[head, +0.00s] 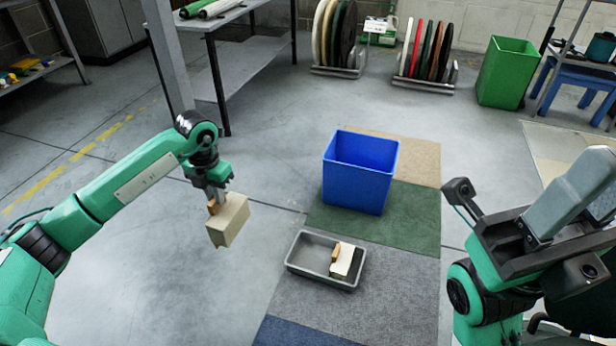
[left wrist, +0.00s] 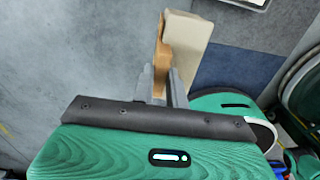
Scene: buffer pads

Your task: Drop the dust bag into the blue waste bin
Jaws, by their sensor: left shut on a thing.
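A beige dust bag (head: 229,222) with a brown collar hangs from my left gripper (head: 215,198), which is shut on the collar. The bag is in the air over bare grey floor, left of the blue bin and apart from it. In the left wrist view the grey fingers (left wrist: 161,88) pinch the brown collar (left wrist: 163,56), with the pale bag (left wrist: 186,42) beyond. The blue waste bin (head: 357,185) stands upright on the mats; its visible inside looks empty. My right gripper (head: 572,195) is close by at the right; its jaw opening is unclear.
A grey tray (head: 297,266) in front of the bin holds a cream item (head: 343,260) with a brown part. A green bin (head: 507,75) stands at the back right. Racks of discs (head: 427,55) stand behind. A metal table (head: 225,20) is at the back left.

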